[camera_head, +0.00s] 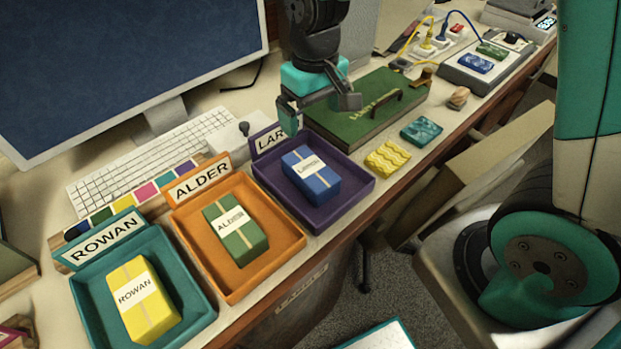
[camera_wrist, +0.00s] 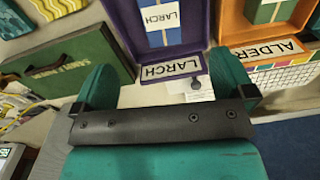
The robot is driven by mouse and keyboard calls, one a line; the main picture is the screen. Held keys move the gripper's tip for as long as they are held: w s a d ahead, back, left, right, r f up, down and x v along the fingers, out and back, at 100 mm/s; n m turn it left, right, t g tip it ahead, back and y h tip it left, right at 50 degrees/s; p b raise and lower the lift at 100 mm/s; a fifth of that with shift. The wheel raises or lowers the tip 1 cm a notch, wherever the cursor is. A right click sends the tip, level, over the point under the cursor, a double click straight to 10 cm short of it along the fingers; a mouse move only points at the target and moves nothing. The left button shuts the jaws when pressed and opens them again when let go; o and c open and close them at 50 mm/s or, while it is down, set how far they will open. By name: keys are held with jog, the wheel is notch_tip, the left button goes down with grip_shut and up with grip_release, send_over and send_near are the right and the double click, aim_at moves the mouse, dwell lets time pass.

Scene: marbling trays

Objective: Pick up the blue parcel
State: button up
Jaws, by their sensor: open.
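The blue parcel (camera_head: 323,188) has a white label and a pale band. It lies in the purple tray (camera_head: 352,196) marked LARCH in the head view. In the wrist view the blue parcel (camera_wrist: 172,39) is at the top, partly cut off, with its LARCH label readable, inside the purple tray (camera_wrist: 122,30). My gripper (camera_head: 319,108) is open and empty above the back of the purple tray, near its name card, apart from the parcel. In the wrist view my gripper (camera_wrist: 163,82) has its teal fingers spread, with the parcel beyond them.
An orange tray (camera_head: 290,250) holds a green parcel (camera_head: 246,249), and a teal tray (camera_head: 92,315) holds a yellow parcel (camera_head: 158,312). A green case (camera_head: 390,88) with a handle stands right of the purple tray. A monitor (camera_head: 120,60) and keyboard (camera_head: 150,160) are behind.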

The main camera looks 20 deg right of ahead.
aim_at(310, 168)
notch_tip(310, 168, down, 12)
jog(key=shift+w+f+p, duration=0.1)
jog(key=shift+w+p, duration=0.05)
jog(key=shift+p, duration=0.65)
jog(key=shift+w+a+f+p, duration=0.1)
jog(key=shift+f+p, duration=0.35)
jog(key=shift+f, duration=0.95)
jog(key=shift+w+f+p, duration=0.1)
jog(key=shift+f+p, duration=0.3)
jog(key=shift+f, duration=0.95)
jog(key=c, duration=1.2)
jog(key=shift+o, duration=0.2)
jog(key=shift+r, duration=0.15)
